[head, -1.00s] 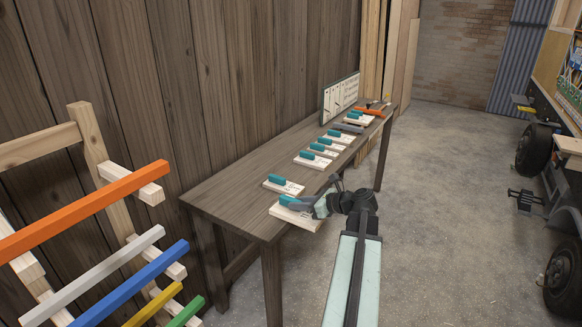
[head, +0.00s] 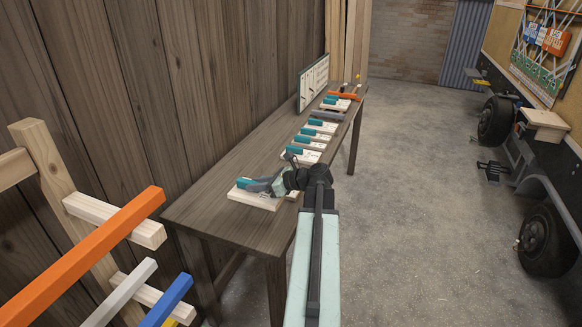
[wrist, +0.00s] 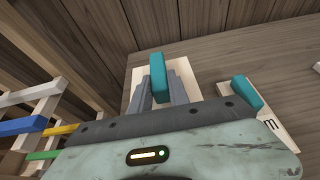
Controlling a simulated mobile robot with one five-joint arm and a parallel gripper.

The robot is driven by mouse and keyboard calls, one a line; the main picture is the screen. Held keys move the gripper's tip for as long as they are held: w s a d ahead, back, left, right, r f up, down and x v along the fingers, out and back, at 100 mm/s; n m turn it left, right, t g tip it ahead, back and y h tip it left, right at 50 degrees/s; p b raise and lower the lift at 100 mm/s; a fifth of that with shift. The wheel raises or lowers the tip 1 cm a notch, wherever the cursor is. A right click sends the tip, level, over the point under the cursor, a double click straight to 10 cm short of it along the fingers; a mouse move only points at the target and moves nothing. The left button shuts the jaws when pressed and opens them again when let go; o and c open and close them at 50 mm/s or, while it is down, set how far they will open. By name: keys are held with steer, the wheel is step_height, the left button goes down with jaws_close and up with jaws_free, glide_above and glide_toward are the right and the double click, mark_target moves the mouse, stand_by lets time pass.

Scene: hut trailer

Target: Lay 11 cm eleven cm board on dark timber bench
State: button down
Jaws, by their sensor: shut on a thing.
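My gripper (head: 264,186) is shut on the teal grip block of a pale board (head: 243,196). In the wrist view the fingers stand on both sides of the teal block (wrist: 159,62), and the board (wrist: 138,74) shows behind them. Its marking is hidden, so I cannot read its length. The board is over the near end of the dark timber bench (head: 196,211), roughly flat. I cannot tell whether it touches the bench top. The bench top also shows in the wrist view (wrist: 222,62).
A neighbouring board (wrist: 268,118) with a teal block lies close on the right in the wrist view. Several similar boards (head: 302,156) line the bench farther back. A white chart panel (head: 313,82) stands behind them. A rack with coloured bars (head: 85,258) is at the left.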

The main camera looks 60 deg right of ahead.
steer(key=shift+w, duration=0.1)
steer(key=shift+a+f+b, duration=0.1)
steer(key=shift+f+b, duration=0.25)
step_height(320, 180, down, 10)
steer(key=b, duration=0.9)
steer(key=shift+r+b, duration=0.1)
steer(key=shift+b, duration=0.3)
steer(key=shift+r, duration=0.25)
steer(key=shift+f, duration=0.2)
steer(key=c, duration=1.3)
jaws_free()
steer(key=shift+o, duration=0.2)
steer(key=shift+r, duration=0.1)
